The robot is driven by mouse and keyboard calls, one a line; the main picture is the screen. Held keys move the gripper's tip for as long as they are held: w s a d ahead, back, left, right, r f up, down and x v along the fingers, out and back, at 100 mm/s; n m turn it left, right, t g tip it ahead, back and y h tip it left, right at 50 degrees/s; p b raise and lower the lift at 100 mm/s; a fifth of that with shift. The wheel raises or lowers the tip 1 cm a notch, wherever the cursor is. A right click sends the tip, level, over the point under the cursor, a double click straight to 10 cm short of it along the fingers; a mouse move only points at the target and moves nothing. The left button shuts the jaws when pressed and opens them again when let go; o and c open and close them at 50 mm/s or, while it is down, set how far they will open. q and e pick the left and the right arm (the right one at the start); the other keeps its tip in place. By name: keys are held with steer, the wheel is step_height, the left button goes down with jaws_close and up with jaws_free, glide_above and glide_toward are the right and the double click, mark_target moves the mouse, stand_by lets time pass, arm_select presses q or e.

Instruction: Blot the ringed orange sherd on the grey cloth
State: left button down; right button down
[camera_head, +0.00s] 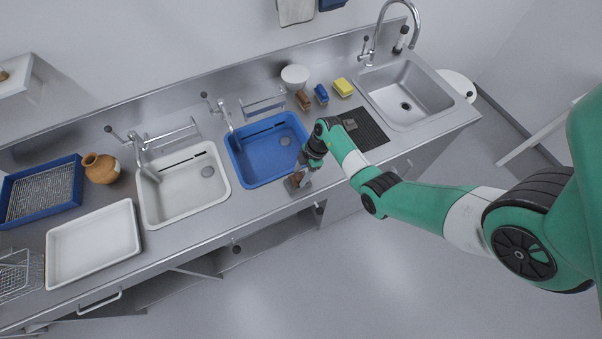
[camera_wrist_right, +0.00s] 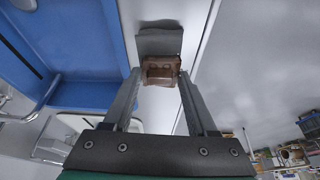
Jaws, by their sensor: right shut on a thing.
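My right gripper (camera_head: 301,175) is low over the front of the counter, just right of the blue basin. In the right wrist view the gripper (camera_wrist_right: 160,76) is shut on a brown-orange sherd (camera_wrist_right: 161,67), held between the fingertips. The sherd is small in the head view and partly hidden by the gripper; I cannot make out a ring on it. The grey cloth (camera_wrist_right: 158,40) lies on the counter directly beyond the sherd; it also shows under the gripper in the head view (camera_head: 291,187). I cannot tell whether sherd and cloth touch. My left gripper is not in view.
The blue basin (camera_head: 238,157) and white basin (camera_head: 146,207) are left of the gripper. A dark mat (camera_head: 374,134), steel sink (camera_head: 440,96), white bowl (camera_head: 295,76) and sponges (camera_head: 343,86) are to the right and back. A jug (camera_head: 100,169) and white tray (camera_head: 93,241) stand far left.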

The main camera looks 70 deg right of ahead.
mark_target(301, 177)
steer(key=shift+f, duration=0.3)
steer(key=shift+f, duration=0.1)
stand_by(2.0)
step_height(301, 177, up, 7)
steer(key=p, duration=0.9)
